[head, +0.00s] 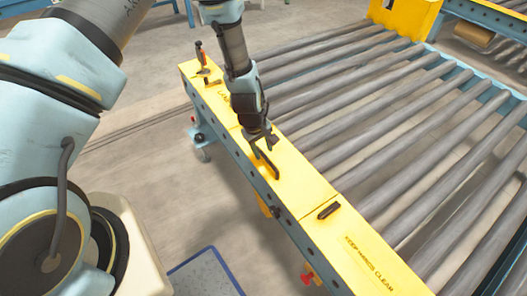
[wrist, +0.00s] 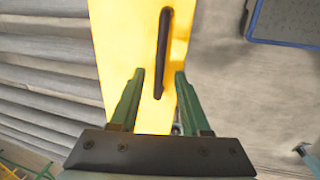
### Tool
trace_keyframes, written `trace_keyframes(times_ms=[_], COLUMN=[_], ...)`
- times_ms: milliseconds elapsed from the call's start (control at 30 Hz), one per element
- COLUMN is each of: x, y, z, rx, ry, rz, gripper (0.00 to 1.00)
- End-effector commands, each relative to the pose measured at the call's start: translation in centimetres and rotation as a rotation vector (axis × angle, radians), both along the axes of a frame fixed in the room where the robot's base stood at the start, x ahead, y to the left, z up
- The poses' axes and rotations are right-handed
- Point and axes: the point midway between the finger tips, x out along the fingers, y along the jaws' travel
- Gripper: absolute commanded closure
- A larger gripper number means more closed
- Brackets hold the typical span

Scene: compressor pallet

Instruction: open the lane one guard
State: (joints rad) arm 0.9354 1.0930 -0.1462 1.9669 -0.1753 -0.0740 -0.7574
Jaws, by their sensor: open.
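The lane one guard is a yellow cover (head: 300,185) along the near side of the roller conveyor, and it looks closed and flat. Its lettering is partly hidden by my arm. A dark bar handle (head: 267,166) lies on top of it. The wrist view shows the handle (wrist: 163,50) upright in the picture on the yellow surface (wrist: 120,45). My gripper (head: 263,146) is over the guard, pointing down. In the wrist view my gripper (wrist: 159,74) is open, with the handle's lower end between its two green fingers. No contact is visible.
Grey rollers (head: 400,130) lie right. A blue-edged mat (head: 205,275) lies on open floor.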

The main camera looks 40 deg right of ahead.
Motion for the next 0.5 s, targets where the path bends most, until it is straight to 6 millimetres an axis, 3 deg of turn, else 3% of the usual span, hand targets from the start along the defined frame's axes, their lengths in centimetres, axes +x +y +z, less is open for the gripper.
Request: trace_keyframes(times_ms=[200, 500], x=[0.0, 0.0], y=[-0.4, -0.5], z=[-2.0, -2.5], rx=[0.001, 0.000], ry=[0.000, 0.000], rz=[0.000, 0.000], gripper=[0.53, 0.53])
